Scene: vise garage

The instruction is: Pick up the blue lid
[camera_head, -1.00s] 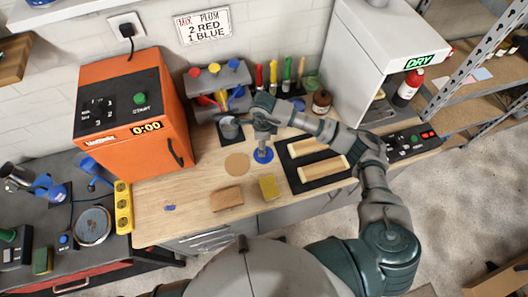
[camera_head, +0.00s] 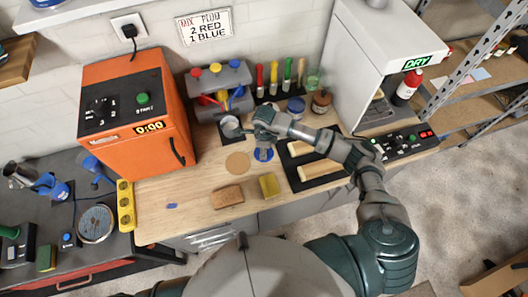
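The blue lid (camera_head: 258,158) lies flat on the wooden worktop, near its middle, to the right of a round cork-coloured disc. My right arm reaches in from the right. Its gripper (camera_head: 264,148) points down directly over the lid and covers part of it. The fingertips are at or just above the lid, but whether they touch it cannot be made out. The fingers are too small and hidden to tell whether they are open or shut. My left gripper is not in view.
The cork-coloured disc (camera_head: 238,162), a brown block (camera_head: 227,197) and a yellow sponge (camera_head: 269,186) lie close by. A metal cup (camera_head: 230,127) stands behind on a dark square. A black tray (camera_head: 325,181) with wooden pieces is right, beneath my forearm. An orange oven (camera_head: 135,115) stands left.

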